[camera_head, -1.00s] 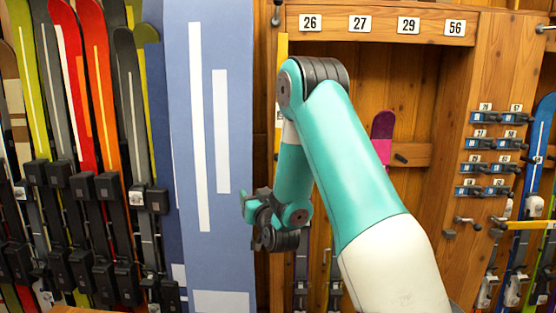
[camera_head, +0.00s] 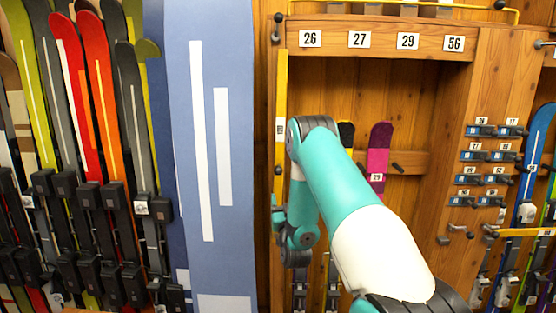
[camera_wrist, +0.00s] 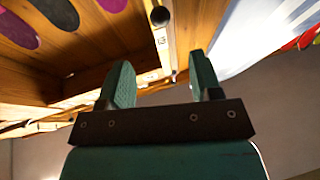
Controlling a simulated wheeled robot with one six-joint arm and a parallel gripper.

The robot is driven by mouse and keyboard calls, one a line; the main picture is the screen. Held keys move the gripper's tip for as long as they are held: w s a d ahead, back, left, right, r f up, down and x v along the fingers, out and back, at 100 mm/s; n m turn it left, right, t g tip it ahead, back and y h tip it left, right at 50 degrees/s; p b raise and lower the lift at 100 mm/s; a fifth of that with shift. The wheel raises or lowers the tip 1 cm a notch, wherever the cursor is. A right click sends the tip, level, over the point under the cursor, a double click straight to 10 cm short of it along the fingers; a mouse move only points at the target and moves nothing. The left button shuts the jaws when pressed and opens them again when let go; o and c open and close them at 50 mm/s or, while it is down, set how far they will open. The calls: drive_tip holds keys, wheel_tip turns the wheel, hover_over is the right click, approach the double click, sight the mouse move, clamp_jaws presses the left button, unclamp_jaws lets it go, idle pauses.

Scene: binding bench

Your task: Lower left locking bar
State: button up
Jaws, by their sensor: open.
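The left locking bar (camera_head: 281,105) is a long yellow bar standing upright along the left post of the wooden cubby in the head view. It carries a white label and a dark knob low down. My gripper (camera_head: 278,206) is at the bar's lower end, partly hidden by my arm. In the wrist view my gripper (camera_wrist: 160,64) has its two green fingers spread apart with nothing held. A pale strip with a white label, probably the bar (camera_wrist: 162,48), shows beyond and between the fingertips. I cannot tell whether they touch it.
A black ball knob (camera_wrist: 160,16) shows above the strip. A blue panel (camera_head: 210,150) stands left of the post. Racked skis (camera_head: 70,90) fill the far left. A second yellow bar (camera_head: 525,232) lies level at the right. A pink ski (camera_head: 378,155) stands inside the cubby.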

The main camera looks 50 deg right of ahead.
sight(279, 174)
drive_tip(key=p+x, duration=0.6)
drive_tip(key=x, duration=0.6)
drive_tip(key=shift+w+d+r, duration=0.1)
drive_tip(key=shift+w+d, duration=0.15)
drive_tip(key=shift+d, duration=0.05)
clamp_jaws()
